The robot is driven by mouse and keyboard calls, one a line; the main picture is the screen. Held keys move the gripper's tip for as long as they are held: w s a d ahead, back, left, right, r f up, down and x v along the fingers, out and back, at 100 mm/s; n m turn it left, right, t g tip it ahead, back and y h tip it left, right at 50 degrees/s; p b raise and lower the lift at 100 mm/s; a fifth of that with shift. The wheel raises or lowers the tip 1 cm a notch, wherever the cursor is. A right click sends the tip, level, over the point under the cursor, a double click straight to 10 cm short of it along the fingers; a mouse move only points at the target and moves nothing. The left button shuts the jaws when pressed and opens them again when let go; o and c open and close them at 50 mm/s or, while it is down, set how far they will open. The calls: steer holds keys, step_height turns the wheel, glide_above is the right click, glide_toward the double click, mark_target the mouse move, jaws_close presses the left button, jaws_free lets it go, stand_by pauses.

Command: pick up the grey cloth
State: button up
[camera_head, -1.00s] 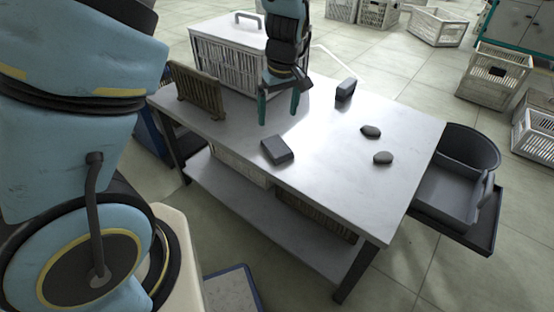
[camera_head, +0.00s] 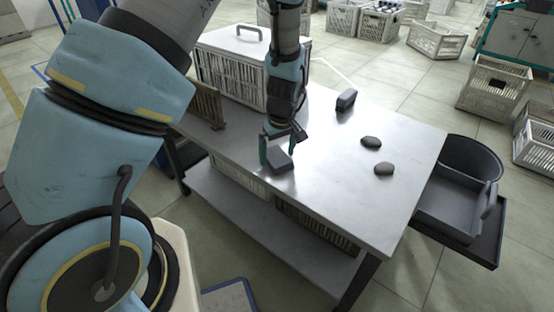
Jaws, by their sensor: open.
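A grey folded slab (camera_head: 278,163), which looks like the grey cloth, lies flat on the light grey table (camera_head: 330,190) near its front edge. My gripper (camera_head: 277,156) is open, pointing down right at the slab. Its left teal finger shows beside the slab's left side; the other finger is mostly hidden. I cannot tell whether the fingers touch the slab. The slab's back part is partly covered by the gripper.
A dark grey block (camera_head: 346,100) and two grey stones (camera_head: 371,142) (camera_head: 384,168) lie to the right on the table. A white crate (camera_head: 235,70) and a brownish slatted rack (camera_head: 208,103) stand at the back left. A black tray (camera_head: 450,210) is beyond the right edge.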

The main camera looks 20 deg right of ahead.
mark_target(277, 156)
steer(key=shift+f, duration=0.1)
steer(key=c, duration=1.3)
step_height(277, 156, up, 10)
steer(key=shift+r+p, duration=0.1)
steer(key=shift+p, duration=0.4)
steer(key=shift+c, duration=0.2)
